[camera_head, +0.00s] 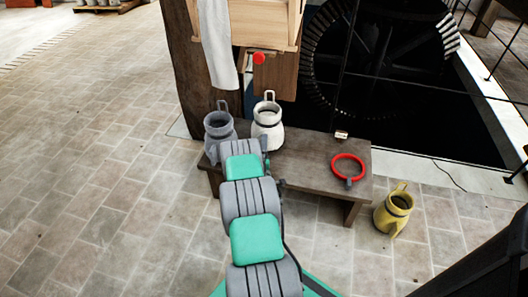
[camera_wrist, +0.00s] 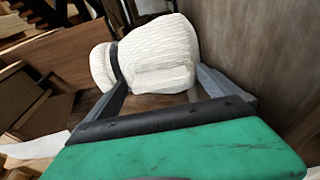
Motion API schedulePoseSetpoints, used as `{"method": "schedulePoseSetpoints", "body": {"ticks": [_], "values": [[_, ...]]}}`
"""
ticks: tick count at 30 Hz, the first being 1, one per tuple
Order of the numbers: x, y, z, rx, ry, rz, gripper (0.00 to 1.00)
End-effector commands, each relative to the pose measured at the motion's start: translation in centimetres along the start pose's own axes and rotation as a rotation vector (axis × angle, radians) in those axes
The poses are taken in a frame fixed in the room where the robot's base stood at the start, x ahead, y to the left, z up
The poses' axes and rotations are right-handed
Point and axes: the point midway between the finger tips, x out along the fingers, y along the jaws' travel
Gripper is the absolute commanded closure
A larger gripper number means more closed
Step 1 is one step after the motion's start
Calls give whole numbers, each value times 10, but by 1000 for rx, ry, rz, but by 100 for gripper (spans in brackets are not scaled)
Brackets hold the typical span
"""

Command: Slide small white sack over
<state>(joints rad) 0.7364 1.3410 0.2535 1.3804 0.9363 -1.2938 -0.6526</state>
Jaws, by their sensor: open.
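The small white sack (camera_head: 268,128) has a dark band around its neck and a loop on top. It stands upright on a low wooden bench (camera_head: 310,158), just beyond the end of my arm. In the wrist view the white sack (camera_wrist: 168,48) looks tilted, with ribbed cloth and the dark band towards the left. My gripper (camera_wrist: 163,82) is open, with one finger towards each side of the sack's near face. I cannot tell whether either finger touches it. My arm hides part of the bench, and the fingertips are not clear in the head view.
A grey sack (camera_head: 219,132) stands close to the left of the white one. A red ring (camera_head: 348,181) and a small pale block (camera_head: 341,135) lie further right on the bench. A yellow sack (camera_head: 394,212) is on the floor. A white cloth (camera_head: 217,45) hangs above.

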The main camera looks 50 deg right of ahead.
Motion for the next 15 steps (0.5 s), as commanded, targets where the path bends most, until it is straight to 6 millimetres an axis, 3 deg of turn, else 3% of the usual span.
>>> {"method": "schedulePoseSetpoints", "body": {"ticks": [5, 15], "values": [[0, 0, 0, 0, 0, 0, 2], [0, 0, 0, 0, 0, 0, 29]]}}
